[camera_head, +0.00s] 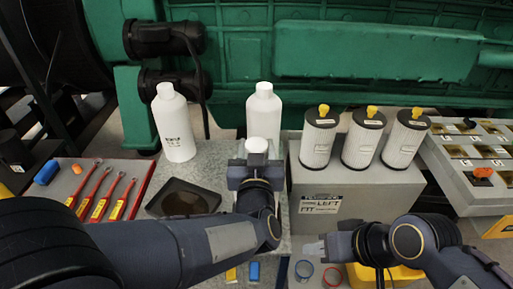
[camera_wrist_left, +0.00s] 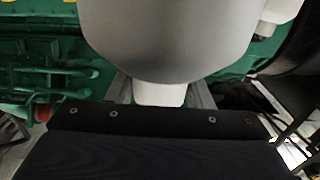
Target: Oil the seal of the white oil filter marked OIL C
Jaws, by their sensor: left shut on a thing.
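Three white filters stand upright on a grey box: left (camera_head: 318,138), middle (camera_head: 363,138) and right (camera_head: 405,139). I cannot read which is OIL C. My left gripper (camera_head: 257,165) is shut on a white thing, apparently a bottle; its round white top (camera_head: 257,145) shows above the fingers. In the left wrist view its wide pale body (camera_wrist_left: 170,35) narrows to a white neck between the fingers. My right gripper (camera_head: 312,247) is empty in front of the box; its jaw gap is unclear.
Two white bottles stand behind, left (camera_head: 173,125) and middle (camera_head: 264,112). A dark tray (camera_head: 183,197) lies left of my left gripper. Red-handled wrenches (camera_head: 104,193) lie farther left. The grey box (camera_head: 350,190) bears a LEFT label. A slotted bin (camera_head: 480,160) is at right.

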